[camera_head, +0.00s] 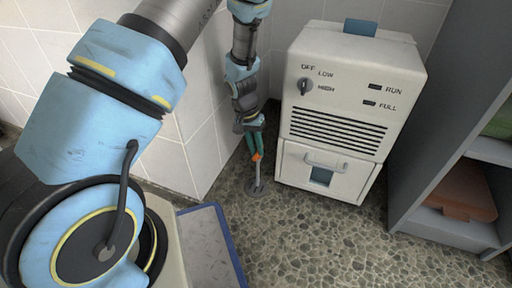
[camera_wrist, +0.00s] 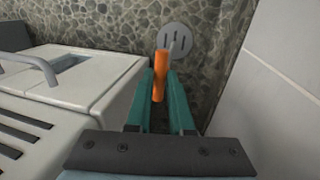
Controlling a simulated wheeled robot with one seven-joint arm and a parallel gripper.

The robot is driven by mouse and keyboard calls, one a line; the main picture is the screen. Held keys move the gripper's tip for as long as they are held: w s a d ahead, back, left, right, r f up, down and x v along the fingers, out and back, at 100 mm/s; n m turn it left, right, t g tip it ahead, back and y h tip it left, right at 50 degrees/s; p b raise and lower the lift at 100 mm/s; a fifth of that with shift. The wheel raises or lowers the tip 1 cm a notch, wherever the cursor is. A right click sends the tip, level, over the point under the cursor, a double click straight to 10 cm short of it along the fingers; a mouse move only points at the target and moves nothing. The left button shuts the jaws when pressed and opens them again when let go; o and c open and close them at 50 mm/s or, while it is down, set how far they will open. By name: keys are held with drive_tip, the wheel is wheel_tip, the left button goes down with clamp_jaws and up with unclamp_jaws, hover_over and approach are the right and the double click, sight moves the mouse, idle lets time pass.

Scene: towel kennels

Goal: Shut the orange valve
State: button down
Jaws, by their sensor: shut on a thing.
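The orange valve handle (camera_wrist: 160,75) is between the two green fingers of my gripper (camera_wrist: 160,100) in the wrist view. In the head view the orange valve (camera_head: 255,156) shows at the tips of my gripper (camera_head: 254,145), low in the corner by the tiled wall. The valve sits on a thin grey stem (camera_head: 257,173) that rises from a round slotted floor drain (camera_head: 255,188). The drain also shows in the wrist view (camera_wrist: 177,38). My gripper is shut on the handle. The fingers hide part of the handle's sides.
A white dehumidifier (camera_head: 338,125) with a dial and a front bucket stands close right of my gripper. White tiled walls (camera_head: 207,110) are close on the left. A grey shelf (camera_head: 440,215) with folded towels stands at right.

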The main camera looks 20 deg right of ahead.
drive_tip(key=shift+m, duration=0.3)
drive_tip(key=m+p, duration=0.2)
drive_tip(key=m, duration=0.1)
drive_tip(key=shift+w+d+r+m+y, duration=0.1)
drive_tip(key=shift+w+r+m+y, duration=0.1)
drive_tip(key=shift+m+y, duration=0.1)
drive_tip(key=m+p, duration=0.4)
drive_tip(key=shift+d+m+g+y, duration=0.1)
drive_tip(key=shift+m+g+y, duration=0.2)
drive_tip(key=shift+y, duration=0.1)
drive_tip(key=m+y+p, duration=0.1)
drive_tip(key=m+p, duration=0.2)
drive_tip(key=m, duration=0.2)
drive_tip(key=shift+w+d+p, duration=0.15)
drive_tip(key=shift+p, duration=0.25)
drive_tip(key=shift+d+f+m+y+p, duration=0.15)
drive_tip(key=shift+m+p, duration=0.35)
drive_tip(key=shift+m, duration=0.5)
drive_tip(key=shift+a+m+y+p, duration=0.15)
drive_tip(key=shift+m+p, duration=0.35)
drive_tip(key=shift+m, duration=0.5)
drive_tip(key=shift+d, duration=0.15)
drive_tip(key=c, duration=0.8)
unclamp_jaws()
